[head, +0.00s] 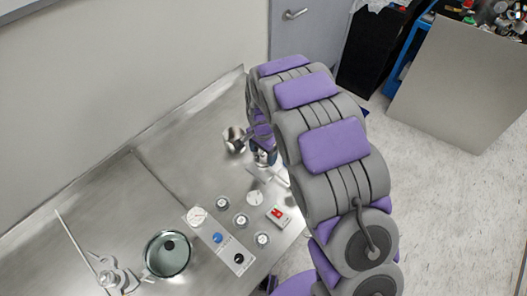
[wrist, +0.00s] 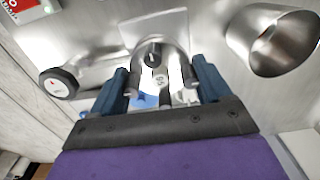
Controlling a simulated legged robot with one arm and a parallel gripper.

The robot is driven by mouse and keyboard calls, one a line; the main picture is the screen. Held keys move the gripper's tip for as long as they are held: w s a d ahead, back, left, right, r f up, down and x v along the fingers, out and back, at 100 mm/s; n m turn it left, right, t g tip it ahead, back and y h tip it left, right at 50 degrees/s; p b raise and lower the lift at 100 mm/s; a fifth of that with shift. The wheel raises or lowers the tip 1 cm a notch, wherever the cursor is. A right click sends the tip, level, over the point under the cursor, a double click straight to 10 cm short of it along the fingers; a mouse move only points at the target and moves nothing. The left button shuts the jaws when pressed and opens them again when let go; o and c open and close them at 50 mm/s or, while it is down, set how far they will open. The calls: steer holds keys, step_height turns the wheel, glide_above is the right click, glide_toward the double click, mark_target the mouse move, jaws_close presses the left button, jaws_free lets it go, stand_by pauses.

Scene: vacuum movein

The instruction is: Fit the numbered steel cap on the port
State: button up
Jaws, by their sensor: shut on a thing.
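My gripper (wrist: 161,88) is shut on a small steel piece, apparently the numbered cap (wrist: 160,76), with dark marks on its face; the fingers hide its sides. In the head view my gripper (head: 263,157) is low over the steel bench, mostly hidden by my arm. An open-mouthed steel cylinder (wrist: 272,40), possibly the port, stands to the right in the wrist view, apart from the fingers. It also shows in the head view (head: 235,139), left of my gripper. A rounded steel fitting with a black knob (wrist: 152,54) lies just beyond the fingertips; I cannot tell whether the cap touches it.
A round glass window (head: 167,254) and a steel clamp-like fitting (head: 110,278) are at the front left. The back left bench (head: 185,135) is clear.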

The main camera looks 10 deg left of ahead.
steer(key=shift+a, duration=0.15)
steer(key=shift+d+f, duration=0.2)
steer(key=shift+d, duration=0.1)
steer(key=shift+a+f, duration=0.2)
stand_by(0.4)
steer(key=shift+d, duration=0.1)
steer(key=shift+c, duration=0.4)
steer(key=o, duration=1)
steer(key=shift+o, duration=0.7)
step_height(320, 180, up, 17)
steer(key=p, duration=0.2)
